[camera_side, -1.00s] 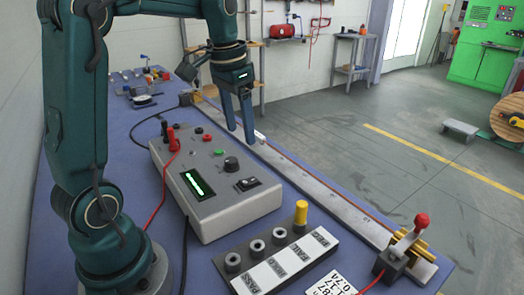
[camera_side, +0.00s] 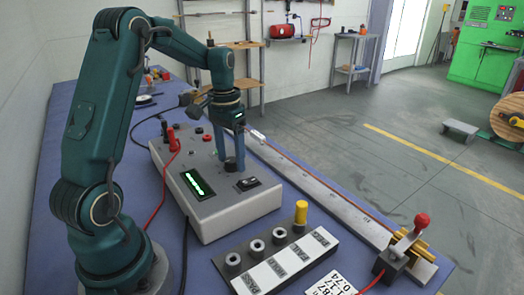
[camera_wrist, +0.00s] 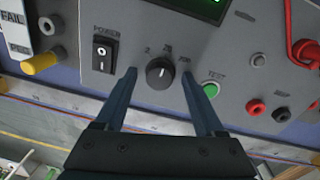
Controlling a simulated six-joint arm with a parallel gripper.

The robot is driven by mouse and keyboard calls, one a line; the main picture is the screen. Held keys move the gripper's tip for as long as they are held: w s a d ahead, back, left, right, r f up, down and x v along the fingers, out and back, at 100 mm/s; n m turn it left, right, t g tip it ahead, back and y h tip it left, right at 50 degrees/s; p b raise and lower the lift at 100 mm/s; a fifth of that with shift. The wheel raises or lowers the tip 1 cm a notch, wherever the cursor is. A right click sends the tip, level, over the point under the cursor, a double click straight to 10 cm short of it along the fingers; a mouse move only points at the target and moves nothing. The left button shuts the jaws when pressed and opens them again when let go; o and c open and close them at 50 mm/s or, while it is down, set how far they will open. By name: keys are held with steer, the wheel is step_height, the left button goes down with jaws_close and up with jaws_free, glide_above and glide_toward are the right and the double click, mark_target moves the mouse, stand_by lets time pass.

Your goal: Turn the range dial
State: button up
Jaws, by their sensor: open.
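The range dial (camera_wrist: 160,73) is a round black knob with a light pointer mark on the grey instrument box (camera_side: 212,208). In the side view the dial (camera_side: 231,165) shows partly behind a finger. My gripper (camera_side: 231,158) points down over the box with its fingers around the dial. In the wrist view my gripper (camera_wrist: 160,78) is open, one blue finger on each side of the dial, with a visible gap to it on both sides. Whether the tips touch the panel is hard to tell.
A black power switch (camera_wrist: 103,49) and a green test button (camera_wrist: 211,89) sit close beside the fingers. Red and black sockets and a lit display (camera_side: 198,184) are also on the box. A block with a yellow plug (camera_side: 301,212) stands in front, and a metal rail (camera_side: 320,193) runs along the right.

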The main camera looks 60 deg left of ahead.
jaws_close()
steer(key=shift+n, duration=0.3)
steer(key=n, duration=0.4)
steer(key=shift+n, duration=2.1)
jaws_free()
